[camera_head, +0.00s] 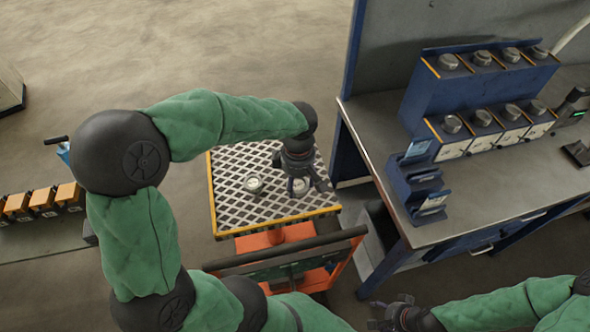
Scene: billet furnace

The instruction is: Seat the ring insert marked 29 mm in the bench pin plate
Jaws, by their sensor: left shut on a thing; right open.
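My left gripper (304,186) is over the patterned top of a cart (228,208), pointing down. It is shut on a small pale round piece (299,187), which looks like a ring insert; its marking is too small to read. A second round metal piece with a pale face (253,184) sits on the cart top just left of the gripper. My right gripper (388,313) is open and empty at the bottom edge, in front of the bench. I cannot pick out the pin plate on the bench for certain.
The grey workbench (385,135) at right carries a blue two-step rack (425,92) with several round metal pieces and white dial-like labels. A small blue holder (398,185) stands at its near left corner. An orange-framed cart part with a dark handle (300,250) lies nearer. Orange-topped blocks (42,198) are at left.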

